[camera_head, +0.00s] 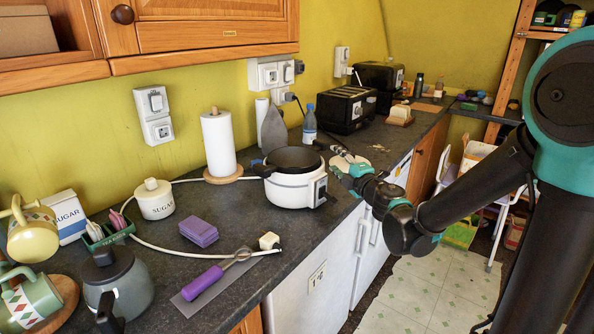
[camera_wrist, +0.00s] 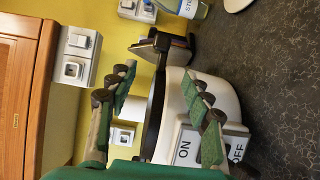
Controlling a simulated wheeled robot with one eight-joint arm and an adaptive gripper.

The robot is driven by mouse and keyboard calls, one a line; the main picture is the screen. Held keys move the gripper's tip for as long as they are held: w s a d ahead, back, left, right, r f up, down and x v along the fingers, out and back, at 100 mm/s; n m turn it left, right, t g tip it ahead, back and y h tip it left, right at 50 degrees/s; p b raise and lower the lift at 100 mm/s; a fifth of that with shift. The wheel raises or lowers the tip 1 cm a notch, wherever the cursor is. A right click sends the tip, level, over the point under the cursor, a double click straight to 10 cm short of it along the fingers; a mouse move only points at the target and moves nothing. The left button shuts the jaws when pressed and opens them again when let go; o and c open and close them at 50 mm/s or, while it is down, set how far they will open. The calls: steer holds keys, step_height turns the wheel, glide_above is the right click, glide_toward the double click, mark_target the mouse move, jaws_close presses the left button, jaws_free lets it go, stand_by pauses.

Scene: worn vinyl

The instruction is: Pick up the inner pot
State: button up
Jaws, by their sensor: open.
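The inner pot (camera_head: 294,157) is dark and sits inside a white cooker (camera_head: 290,190) on the dark counter. Only its rim and upper inside show. In the wrist view, turned on its side, the inner pot's dark edge (camera_wrist: 154,115) shows between my fingers, beside the white cooker body (camera_wrist: 228,92) with its ON/OFF panel (camera_wrist: 205,147). My gripper (camera_head: 340,157) is open and empty, just right of the cooker near rim height. In the wrist view, the fingers of my gripper (camera_wrist: 158,82) lie on either side of the rim line; contact cannot be told.
A white cable (camera_head: 160,247) curves over the counter.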

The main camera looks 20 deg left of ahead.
mark_target(319, 147)
steer(key=x, duration=1.2)
steer(key=shift+s, duration=0.1)
jaws_close()
